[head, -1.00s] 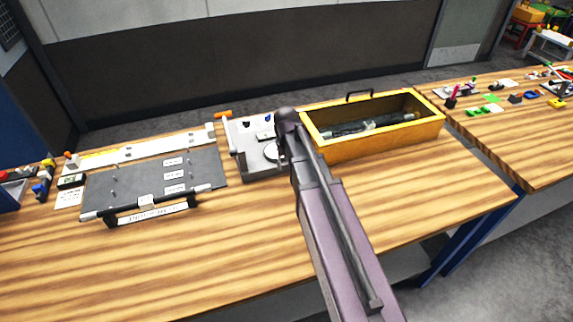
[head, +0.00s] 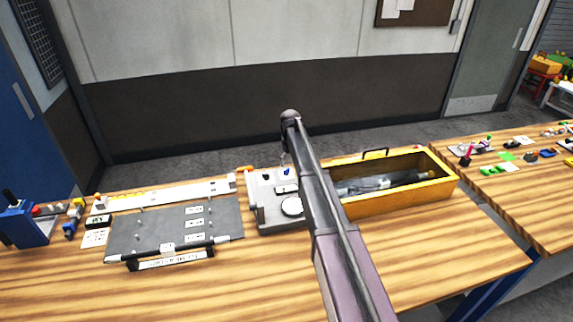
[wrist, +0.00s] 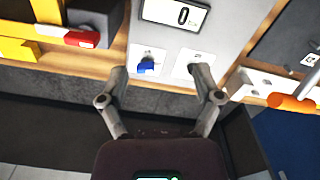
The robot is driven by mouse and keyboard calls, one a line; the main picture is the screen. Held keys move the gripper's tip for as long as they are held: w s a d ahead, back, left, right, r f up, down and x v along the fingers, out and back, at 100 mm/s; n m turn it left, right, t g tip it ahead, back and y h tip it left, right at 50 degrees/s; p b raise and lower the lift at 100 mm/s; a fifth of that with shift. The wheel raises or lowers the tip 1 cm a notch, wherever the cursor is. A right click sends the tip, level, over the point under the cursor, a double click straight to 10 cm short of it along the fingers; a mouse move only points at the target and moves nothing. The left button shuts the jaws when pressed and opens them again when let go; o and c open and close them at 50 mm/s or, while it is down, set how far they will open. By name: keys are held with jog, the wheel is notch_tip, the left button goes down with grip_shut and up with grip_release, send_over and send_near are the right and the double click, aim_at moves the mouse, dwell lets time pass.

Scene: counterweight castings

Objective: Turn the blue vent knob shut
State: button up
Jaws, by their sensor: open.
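The blue vent knob (wrist: 147,67) sits on a white label plate on a grey panel (wrist: 215,25) in the wrist view. My gripper (wrist: 160,74) is open there, its two fingers spread apart with nothing held between them. The knob appears between the fingertips, nearer the left one; I cannot tell how far off it is in depth. A second plate (wrist: 188,60) lies right of the knob, partly covered by the right finger. In the head view the blue knob (head: 287,171) shows small at the panel's back, and my arm hides most of the gripper.
A display reading 0 (wrist: 175,14) is on the panel. A yellow open box (head: 400,200) with a dark cylinder stands close to the panel's right. A grey plate fixture (head: 150,235) lies left. An orange handle (wrist: 290,103) juts out beside the panel. The front tabletop is clear.

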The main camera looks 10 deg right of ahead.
notch_tip(320, 180, up, 3)
jog(key=n+p, duration=0.1)
jog(key=p, duration=0.1)
send_over(286, 171)
jog(key=shift+w+d+f+n, duration=0.15)
jog(key=shift+w+n, duration=0.15)
jog(key=shift+w, duration=0.15)
jog(key=shift+f, duration=0.1)
notch_tip(286, 171, down, 14)
jog(key=b, duration=1.4)
jog(key=shift+r, duration=0.25)
jog(key=c, duration=1.1)
